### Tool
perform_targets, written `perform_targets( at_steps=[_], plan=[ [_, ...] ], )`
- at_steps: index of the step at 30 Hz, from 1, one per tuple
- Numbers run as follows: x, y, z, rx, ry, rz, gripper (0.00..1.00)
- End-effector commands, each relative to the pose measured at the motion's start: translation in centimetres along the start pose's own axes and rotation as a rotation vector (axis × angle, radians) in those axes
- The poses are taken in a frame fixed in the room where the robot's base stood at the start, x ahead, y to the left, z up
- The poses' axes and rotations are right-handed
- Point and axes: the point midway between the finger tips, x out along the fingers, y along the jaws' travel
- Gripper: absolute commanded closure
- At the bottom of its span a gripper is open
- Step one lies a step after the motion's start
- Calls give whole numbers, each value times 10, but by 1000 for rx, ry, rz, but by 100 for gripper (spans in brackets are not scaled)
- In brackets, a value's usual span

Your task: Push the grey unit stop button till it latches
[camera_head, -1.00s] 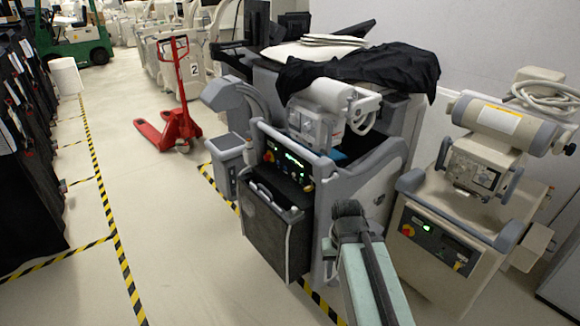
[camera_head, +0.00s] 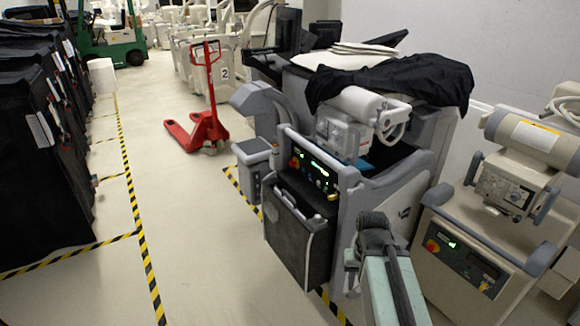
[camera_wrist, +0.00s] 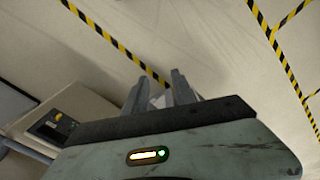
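The grey unit (camera_head: 345,215) stands right of centre in the head view, grey-framed with a dark front panel. A small red stop button (camera_head: 294,162) sits at the left end of its control strip, beside green lights. My gripper (camera_wrist: 158,84) shows in the wrist view with two grey fingers apart and nothing clearly held, above the floor. In the head view my arm's dark end is in front of the grey unit's right side, well right of and apart from the button. Its fingertips cannot be made out there.
A beige unit (camera_head: 460,262) with its own red button (camera_head: 432,246) stands at right, close to my arm. A red pallet jack (camera_head: 205,125) stands behind. Open floor (camera_head: 200,270) lies left, with striped tape and black-covered carts (camera_head: 45,190).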

Motion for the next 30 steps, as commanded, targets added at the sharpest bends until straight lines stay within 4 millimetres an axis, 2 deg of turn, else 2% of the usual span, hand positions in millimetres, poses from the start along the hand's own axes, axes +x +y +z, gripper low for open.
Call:
perform_targets(
  at_steps=[1, 3, 30],
  plan=[
    [0, 0, 0, 0, 0, 0, 86],
    [0, 0, 0, 0, 0, 0, 100],
    [0, 0, 0, 0, 0, 0, 100]
  ],
)
